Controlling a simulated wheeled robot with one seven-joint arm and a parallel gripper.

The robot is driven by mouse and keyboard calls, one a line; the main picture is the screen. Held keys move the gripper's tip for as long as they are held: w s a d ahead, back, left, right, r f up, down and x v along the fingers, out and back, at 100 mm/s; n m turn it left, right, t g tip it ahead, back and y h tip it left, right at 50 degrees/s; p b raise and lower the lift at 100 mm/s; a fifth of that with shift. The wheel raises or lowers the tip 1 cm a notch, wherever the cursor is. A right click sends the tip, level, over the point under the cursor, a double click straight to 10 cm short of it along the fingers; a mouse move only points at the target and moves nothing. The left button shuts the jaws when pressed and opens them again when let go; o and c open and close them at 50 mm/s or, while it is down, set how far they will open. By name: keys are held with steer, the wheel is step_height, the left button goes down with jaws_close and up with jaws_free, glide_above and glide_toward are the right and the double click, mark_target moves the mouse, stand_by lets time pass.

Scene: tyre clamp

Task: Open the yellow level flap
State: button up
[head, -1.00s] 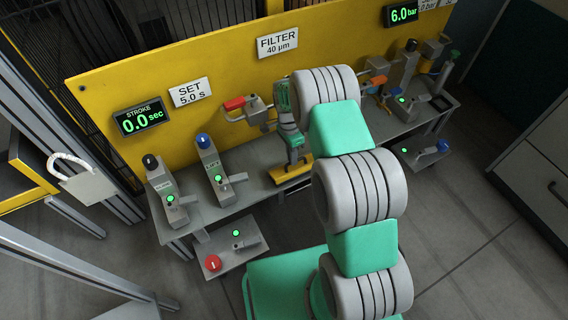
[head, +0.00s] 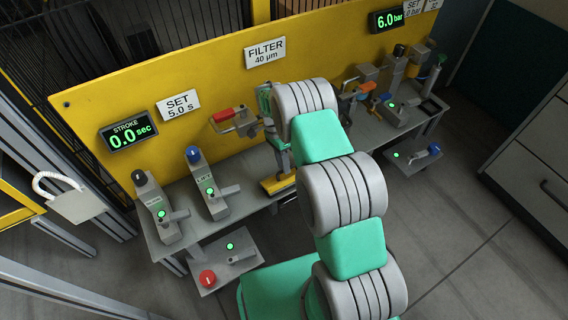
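A yellow piece (head: 278,184) sits low at the bench's front edge, left of my arm; it looks like the yellow level flap, but I cannot tell whether it is open or shut. My gripper (head: 284,158) seems to be the small grey end below the narrow green wrist, just above the yellow piece. My arm's thick grey and green links stand close on the right and cover part of this area. The fingers are too small to make out, and I cannot tell whether they touch the yellow piece.
On the grey bench (head: 240,203) left of my arm stand two grey units with a black knob (head: 138,176) and a blue knob (head: 192,153). A red-handled lever (head: 224,114) is close behind. A low shelf with a red button (head: 207,278) juts out in front. The yellow panel (head: 200,70) closes the back.

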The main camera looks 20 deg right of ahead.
steer(key=shift+o, duration=0.4)
steer(key=shift+a, duration=0.1)
steer(key=p+v, duration=0.2)
steer(key=v, duration=0.5)
steer(key=shift+w+r, duration=0.2)
steer(key=shift+r, duration=0.15)
steer(key=shift+c, duration=0.5)
